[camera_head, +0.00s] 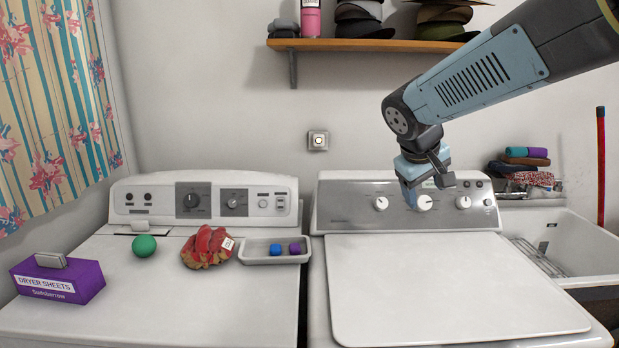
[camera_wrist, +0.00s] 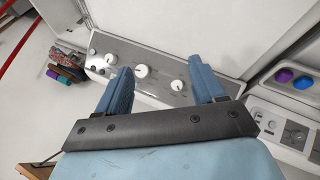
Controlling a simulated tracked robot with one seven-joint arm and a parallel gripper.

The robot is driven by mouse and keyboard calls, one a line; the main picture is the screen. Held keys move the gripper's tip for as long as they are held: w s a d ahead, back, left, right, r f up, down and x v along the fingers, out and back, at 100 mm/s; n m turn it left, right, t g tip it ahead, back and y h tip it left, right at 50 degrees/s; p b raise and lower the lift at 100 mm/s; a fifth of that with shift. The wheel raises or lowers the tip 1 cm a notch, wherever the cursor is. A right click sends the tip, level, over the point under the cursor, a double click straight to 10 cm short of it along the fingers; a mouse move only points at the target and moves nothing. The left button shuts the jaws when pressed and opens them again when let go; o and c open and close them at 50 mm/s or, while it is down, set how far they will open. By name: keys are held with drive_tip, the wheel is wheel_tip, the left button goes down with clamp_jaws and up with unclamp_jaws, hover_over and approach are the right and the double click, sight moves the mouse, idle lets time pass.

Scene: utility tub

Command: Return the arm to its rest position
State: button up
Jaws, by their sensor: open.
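My arm (camera_head: 480,82) reaches in from the upper right of the head view. My gripper (camera_head: 412,190) hangs in the air in front of the right machine's control panel (camera_head: 345,205). In the wrist view my gripper (camera_wrist: 165,88) shows two blue fingers spread apart, with nothing between them. The panel and its white knobs (camera_wrist: 142,71) lie beyond the fingers. In the head view the near finger hides part of the panel, and I cannot tell the exact gap to it.
The left machine (camera_head: 200,320) carries a purple dryer sheets box (camera_head: 58,280), green ball (camera_head: 144,246), red glove (camera_head: 207,247) and tray (camera_head: 262,259) with blue and purple items. A shelf (camera_head: 370,45) with hats hangs above. A sink (camera_head: 570,245) stands right. The right lid (camera_head: 440,290) is clear.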

drive_tip(key=s+f+m+y, duration=0.1)
drive_tip(key=s+m+y, duration=0.2)
drive_tip(key=s, duration=1.4)
drive_tip(key=shift+s+a+m+t+y, duration=0.3)
drive_tip(key=shift+t+y, duration=0.1)
drive_tip(key=shift+y, duration=0.2)
drive_tip(key=shift+c, duration=0.3)
